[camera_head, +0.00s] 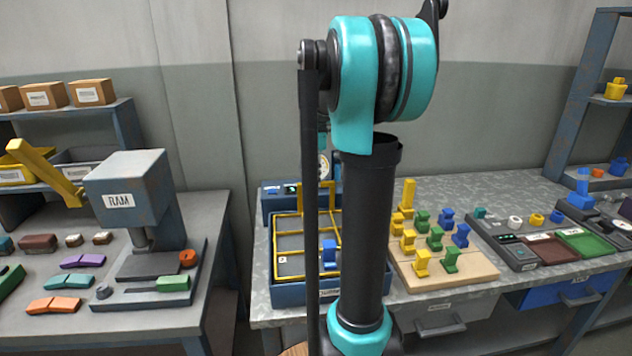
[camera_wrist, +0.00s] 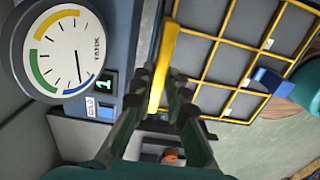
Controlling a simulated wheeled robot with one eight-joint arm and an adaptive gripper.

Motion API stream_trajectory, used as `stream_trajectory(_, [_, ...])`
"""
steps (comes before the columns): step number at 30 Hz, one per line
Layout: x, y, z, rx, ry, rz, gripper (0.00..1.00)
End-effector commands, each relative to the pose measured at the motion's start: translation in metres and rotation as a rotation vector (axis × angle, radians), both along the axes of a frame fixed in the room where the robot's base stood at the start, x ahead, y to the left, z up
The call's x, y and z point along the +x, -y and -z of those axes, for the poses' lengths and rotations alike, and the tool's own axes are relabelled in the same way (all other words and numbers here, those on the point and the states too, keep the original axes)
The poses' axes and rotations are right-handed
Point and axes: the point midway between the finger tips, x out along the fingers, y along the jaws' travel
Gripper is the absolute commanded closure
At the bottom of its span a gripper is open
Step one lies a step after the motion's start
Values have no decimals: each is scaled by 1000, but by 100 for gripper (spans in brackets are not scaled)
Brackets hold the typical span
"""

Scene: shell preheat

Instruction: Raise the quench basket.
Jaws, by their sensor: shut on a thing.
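The quench basket (camera_head: 287,214) is a yellow wire grid over the dark inside of a blue tank (camera_head: 290,296), left of my arm in the head view. A blue part (camera_head: 329,247) sits in one cell; it also shows in the wrist view (camera_wrist: 271,81). In the wrist view the grid (camera_wrist: 229,39) is at the upper right. My gripper (camera_wrist: 163,88) is shut on the basket's yellow handle bar (camera_wrist: 169,45). My arm hides the gripper and part of the basket in the head view. I cannot tell how high the basket stands.
A round dial gauge (camera_wrist: 60,50) and a lit green display (camera_wrist: 105,84) are close left of the gripper. A wooden board (camera_head: 445,269) with yellow, green and blue parts stands right of the tank. A press (camera_head: 125,190) stands on the left bench.

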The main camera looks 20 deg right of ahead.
Motion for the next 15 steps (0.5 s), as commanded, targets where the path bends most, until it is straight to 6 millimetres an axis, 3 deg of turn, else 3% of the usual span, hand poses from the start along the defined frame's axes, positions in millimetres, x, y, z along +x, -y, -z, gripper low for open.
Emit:
stream_trajectory(2, [1, 0, -2, 0, 2, 0, 100])
stream_trajectory(3, [1, 0, -2, 0, 2, 0, 84])
stream_trajectory(8, [1, 0, -1, 0, 2, 0, 66])
stream_trajectory(15, [1, 0, -1, 0, 1, 0, 66])
